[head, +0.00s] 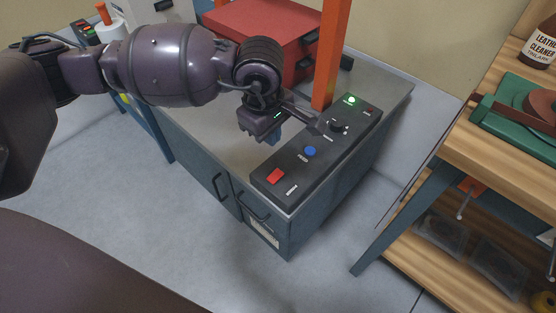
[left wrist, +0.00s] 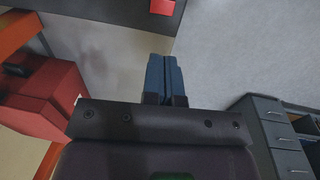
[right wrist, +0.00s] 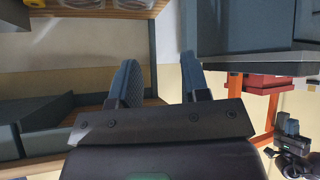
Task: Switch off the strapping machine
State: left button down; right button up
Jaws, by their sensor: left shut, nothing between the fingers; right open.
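The strapping machine's black control panel (head: 290,185) sits on the edge of a grey cabinet top. It carries a red square button (head: 275,176), a blue round button (head: 310,151), a black knob (head: 337,127) and a lit green lamp (head: 351,100). My left gripper (head: 274,135) hangs beside the panel's left side, apart from the red button. In the left wrist view its blue fingers (left wrist: 165,75) are shut and empty, with the red button (left wrist: 162,7) at the top edge. My right gripper (right wrist: 165,85) is open and empty in the right wrist view; it is outside the head view.
An orange post (head: 331,55) rises behind the panel, close to my left gripper. A red box (head: 262,35) stands on the cabinet's back. A wooden bench (head: 500,150) with a bottle (head: 541,45) stands at right. Grey floor is clear in front.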

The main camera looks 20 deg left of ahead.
pick_arm(q)
jog(key=shift+w+b, duration=0.25)
jog(key=shift+b, duration=0.3)
pick_arm(e)
jog(key=shift+w+a, duration=0.15)
jog(key=shift+w, duration=0.7)
pick_arm(q)
jog(key=shift+f, duration=0.1)
pick_arm(e)
jog(key=shift+s, duration=0.1)
pick_arm(q)
jog(key=b, duration=0.2)
send_near(278, 172)
notch_tip(278, 172, down, 7)
jog(key=shift+w+r+b, duration=0.15)
jog(key=shift+r+b, duration=0.05)
jog(key=shift+b, duration=0.95)
jog(key=shift+w+d+f, duration=0.1)
jog(key=shift+w+f, duration=0.05)
jog(key=shift+f, duration=0.25)
pick_arm(e)
jog(key=shift+w+a+f+n+t+y, duration=0.2)
jog(key=shift+w+a+n, duration=0.1)
jog(key=shift+n, duration=0.15)
jog(key=shift+w+a+f+n+t+y, duration=0.1)
jog(key=shift+w+a+f+n+t, duration=0.15)
jog(key=shift+n, duration=0.2)
